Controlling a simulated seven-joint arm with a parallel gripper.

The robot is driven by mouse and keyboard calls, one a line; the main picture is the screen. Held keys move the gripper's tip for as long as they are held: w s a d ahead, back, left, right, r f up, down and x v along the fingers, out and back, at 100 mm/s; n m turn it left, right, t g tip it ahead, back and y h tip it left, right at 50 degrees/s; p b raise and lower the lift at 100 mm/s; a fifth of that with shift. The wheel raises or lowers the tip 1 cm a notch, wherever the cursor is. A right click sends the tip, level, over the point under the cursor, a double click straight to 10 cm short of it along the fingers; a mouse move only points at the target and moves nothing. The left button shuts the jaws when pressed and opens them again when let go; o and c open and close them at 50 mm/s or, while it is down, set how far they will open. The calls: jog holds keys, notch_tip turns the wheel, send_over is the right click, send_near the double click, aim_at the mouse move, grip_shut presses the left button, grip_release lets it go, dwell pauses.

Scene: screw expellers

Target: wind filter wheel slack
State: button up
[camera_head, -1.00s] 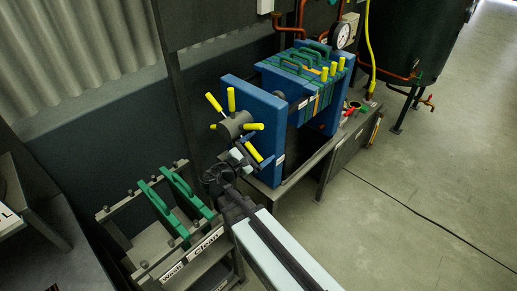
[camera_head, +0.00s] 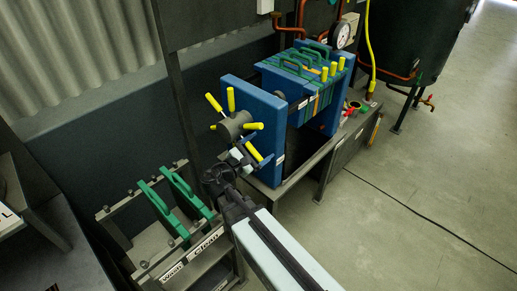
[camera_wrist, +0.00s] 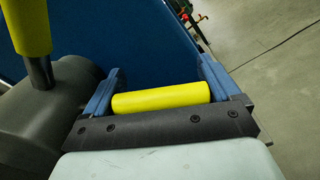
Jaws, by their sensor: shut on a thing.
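The filter press wheel has a dark grey hub (camera_head: 235,125) with several yellow-gripped spokes, on the near side of the blue end plate (camera_head: 262,112). My gripper (camera_head: 251,154) is at the lower right of the hub, shut on the lower yellow handle (camera_wrist: 160,101). In the wrist view, the blue fingers of my gripper (camera_wrist: 158,92) stand at the two ends of this handle. Another yellow handle (camera_wrist: 27,25) rises from the grey hub (camera_wrist: 40,105) at the left. The handle's far underside is hidden.
The green-handled plate stack (camera_head: 300,65) sits behind the end plate. A rack with two green-handled plates (camera_head: 165,205) stands close to the left of my arm. A dark wall is behind; open floor (camera_head: 420,215) lies to the right.

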jog(key=shift+s+d+r+n, duration=0.2)
jog(key=shift+r+n, duration=0.45)
jog(key=shift+n, duration=0.05)
jog(key=shift+s+d+r+n, duration=0.2)
jog(key=shift+r+n, duration=0.45)
jog(key=shift+n, duration=0.05)
notch_tip(320, 180, up, 4)
jog(key=n, duration=0.4)
jog(key=shift+r+n, duration=0.2)
jog(key=shift+n, duration=0.1)
notch_tip(320, 180, up, 2)
jog(key=shift+w+a+r+n, duration=0.1)
jog(key=shift+w+a+n, duration=0.05)
jog(key=shift+n, duration=0.95)
jog(key=shift+w+a+r+n, duration=0.2)
jog(key=shift+r+n, duration=0.35)
jog(key=shift+n, duration=0.15)
jog(key=shift+w+a+r+n, duration=0.2)
jog(key=shift+r+n, duration=0.3)
jog(key=shift+n, duration=0.2)
jog(key=o, duration=1.2)
jog(key=shift+s, duration=0.1)
